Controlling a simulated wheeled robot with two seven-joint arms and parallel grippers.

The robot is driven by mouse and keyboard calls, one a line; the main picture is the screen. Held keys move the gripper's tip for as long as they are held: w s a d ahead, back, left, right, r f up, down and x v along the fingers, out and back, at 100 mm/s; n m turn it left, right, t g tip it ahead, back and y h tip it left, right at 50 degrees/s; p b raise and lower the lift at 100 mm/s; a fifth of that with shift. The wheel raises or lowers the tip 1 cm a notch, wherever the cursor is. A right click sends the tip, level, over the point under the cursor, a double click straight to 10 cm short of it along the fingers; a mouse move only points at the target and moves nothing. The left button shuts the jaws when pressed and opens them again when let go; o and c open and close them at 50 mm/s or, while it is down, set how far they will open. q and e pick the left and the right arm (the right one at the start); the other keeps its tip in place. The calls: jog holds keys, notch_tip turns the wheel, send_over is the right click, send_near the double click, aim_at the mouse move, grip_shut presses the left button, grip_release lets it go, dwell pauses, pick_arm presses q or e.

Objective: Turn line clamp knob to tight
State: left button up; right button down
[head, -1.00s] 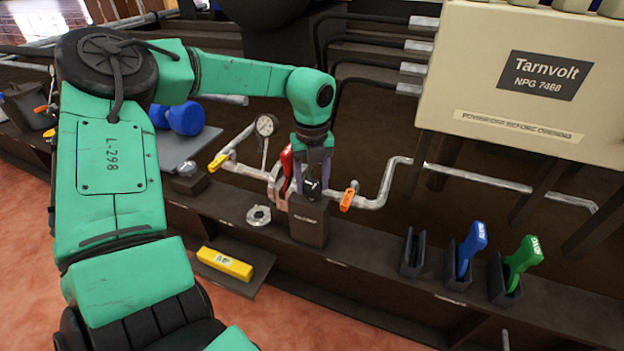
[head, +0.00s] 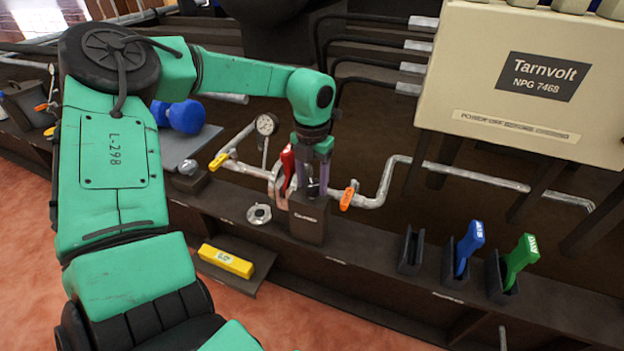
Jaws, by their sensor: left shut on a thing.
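The line clamp knob (head: 312,190) is a small dark knob on top of a dark block (head: 308,222) with a small label, which stands on the bench ledge beside the pipe. My left gripper (head: 313,185) points down over the block, and its purple fingers are shut on the knob. The fingers hide much of the knob, and I cannot read its setting. My right gripper is not in view.
A red handle (head: 287,165) stands close left of the gripper, and an orange valve lever (head: 348,196) close right. A gauge (head: 266,125) and yellow lever (head: 219,160) are further left. Blue (head: 470,245) and green (head: 521,260) handles stand in holders at right.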

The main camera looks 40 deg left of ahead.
aim_at(312, 183)
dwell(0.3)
pick_arm(q)
jog(key=o, duration=1.4)
notch_tip(312, 183, up, 15)
jog(key=p, duration=0.5)
jog(key=shift+f, duration=0.2)
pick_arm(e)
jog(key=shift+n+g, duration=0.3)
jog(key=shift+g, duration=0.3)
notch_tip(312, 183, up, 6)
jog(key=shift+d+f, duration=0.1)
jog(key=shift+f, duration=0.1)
